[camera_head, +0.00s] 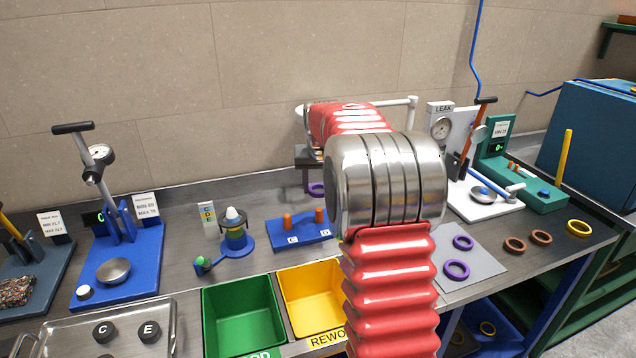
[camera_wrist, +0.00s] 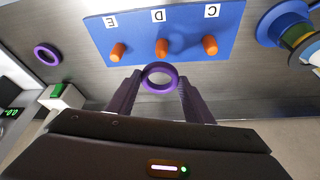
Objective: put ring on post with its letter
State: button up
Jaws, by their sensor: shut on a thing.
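My gripper (camera_wrist: 158,82) is shut on a purple ring (camera_wrist: 160,65), held between its fingertips in the wrist view. In the head view my gripper is mostly hidden behind my arm, and the ring (camera_head: 316,190) shows behind the post board. The blue board (camera_wrist: 230,47) carries orange posts lettered E (camera_wrist: 117,52), D (camera_wrist: 161,47) and C (camera_wrist: 209,45), all bare. The ring is apart from the posts, nearest the D post in the wrist picture. No letter on the ring can be read. In the head view my arm hides the E end of the board (camera_head: 281,239).
Another purple ring (camera_wrist: 36,53) lies loose beside the board in the wrist view. Two purple rings lie on a grey mat (camera_head: 484,262) at the right. A stacked cone stand (camera_head: 236,235) is left of the board. Green (camera_head: 212,320) and yellow (camera_head: 300,280) bins stand in front.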

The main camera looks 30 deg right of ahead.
aim_at(319, 210)
jog(key=shift+d+f, duration=0.1)
jog(key=shift+f, duration=0.05)
jog(key=shift+s+f, duration=0.1)
jog(key=shift+f, duration=2.15)
jog(key=shift+f, duration=1.7)
dwell(0.7)
jog(key=o, duration=1.7)
jog(key=shift+c, duration=0.2)
notch_tip(319, 210, up, 7)
jog(key=shift+r, duration=0.2)
dwell(0.9)
